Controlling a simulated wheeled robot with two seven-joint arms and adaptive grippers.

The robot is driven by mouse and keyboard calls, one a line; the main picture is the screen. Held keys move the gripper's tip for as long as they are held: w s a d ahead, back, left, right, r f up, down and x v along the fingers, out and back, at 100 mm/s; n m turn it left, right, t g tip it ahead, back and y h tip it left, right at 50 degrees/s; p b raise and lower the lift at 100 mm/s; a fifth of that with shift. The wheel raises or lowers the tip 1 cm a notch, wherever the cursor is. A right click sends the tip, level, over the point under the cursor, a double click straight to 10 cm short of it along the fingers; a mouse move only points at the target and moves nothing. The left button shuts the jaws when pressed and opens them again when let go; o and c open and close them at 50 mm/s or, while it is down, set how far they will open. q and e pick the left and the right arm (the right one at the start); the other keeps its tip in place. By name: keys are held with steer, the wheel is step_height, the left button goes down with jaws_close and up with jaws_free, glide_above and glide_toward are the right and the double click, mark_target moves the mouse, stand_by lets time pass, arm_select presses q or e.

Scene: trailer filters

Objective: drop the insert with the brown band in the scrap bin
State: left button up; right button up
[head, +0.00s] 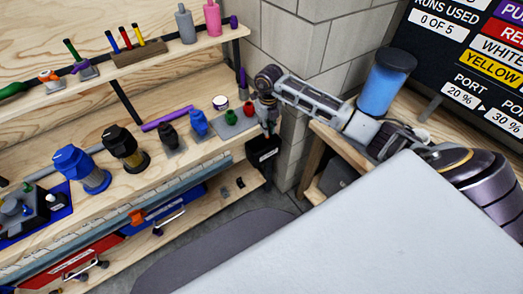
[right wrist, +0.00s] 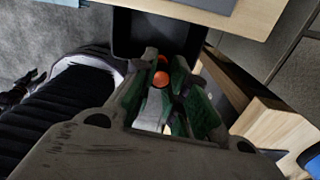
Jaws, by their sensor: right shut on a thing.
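My right gripper (head: 268,122) is at the right end of the workbench, above a black open bin (head: 263,151) at the bench edge. In the right wrist view its green-padded fingers (right wrist: 168,108) are shut on a small pale piece with a round orange-red end (right wrist: 161,79). I take this piece for the insert; a brown band on it cannot be made out. The bin's dark opening (right wrist: 130,35) lies just beyond the fingertips in that view. The held piece is too small to see in the head view. My left gripper is not in view.
Blue (head: 82,168) and black (head: 126,150) filter housings stand on the bench, with smaller parts and a purple rod (head: 171,118) nearby. A shelf (head: 150,62) runs above. A side table with a blue canister (head: 384,85) stands right. The block wall is close behind the gripper.

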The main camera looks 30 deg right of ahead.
steer(key=shift+f, duration=0.15)
steer(key=shift+f+b, duration=0.7)
steer(key=shift+f, duration=0.5)
steer(key=shift+f+b, duration=0.85)
steer(key=shift+f, duration=0.3)
steer(key=shift+f+b, duration=0.5)
steer(key=shift+f, duration=0.05)
steer(key=o, duration=0.6)
steer(key=shift+o, duration=1.2)
steer(key=shift+r, duration=0.7)
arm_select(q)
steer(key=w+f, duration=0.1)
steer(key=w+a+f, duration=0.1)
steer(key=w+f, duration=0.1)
arm_select(e)
step_height(320, 180, up, 11)
steer(key=shift+f, duration=0.15)
